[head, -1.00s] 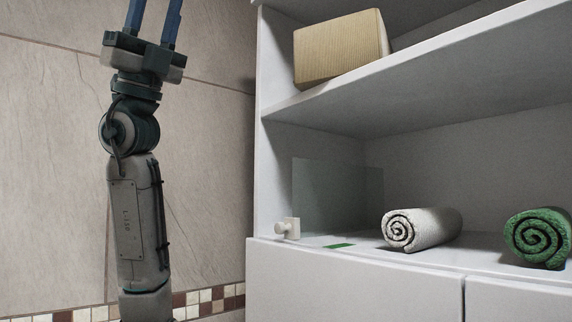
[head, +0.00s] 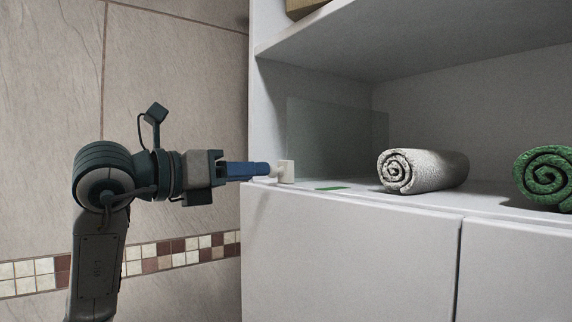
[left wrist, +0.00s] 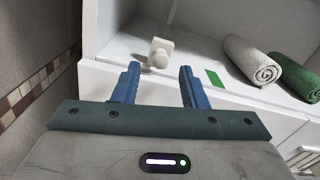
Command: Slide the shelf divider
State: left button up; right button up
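The shelf divider (head: 330,140) is a clear, greyish upright panel near the left wall of the lower shelf. Its pale knob (head: 287,171) is at the front bottom edge. The knob also shows in the left wrist view (left wrist: 159,53), between and just beyond the finger tips. My left gripper (head: 266,170) points right at the knob, its blue fingers level with it. In the left wrist view the fingers (left wrist: 159,69) are apart, with nothing held between them. Whether they touch the knob I cannot tell. My right gripper is not in view.
A green strip (head: 331,188) lies on the shelf right of the knob. A rolled white towel (head: 425,170) and a rolled green towel (head: 545,175) lie further right. A tan box (head: 305,8) is on the upper shelf. The cabinet's left side wall stands beside the divider.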

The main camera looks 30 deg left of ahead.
aim_at(280, 168)
pick_arm(q)
jog(key=p+x, duration=0.3)
jog(key=x, duration=0.3)
jog(key=shift+w+d+r, duration=0.15)
jog(key=shift+w+d, duration=0.05)
jog(key=shift+w, duration=0.1)
jog(key=shift+p+x, duration=0.35)
jog(key=shift+x, duration=0.6)
grip_shut()
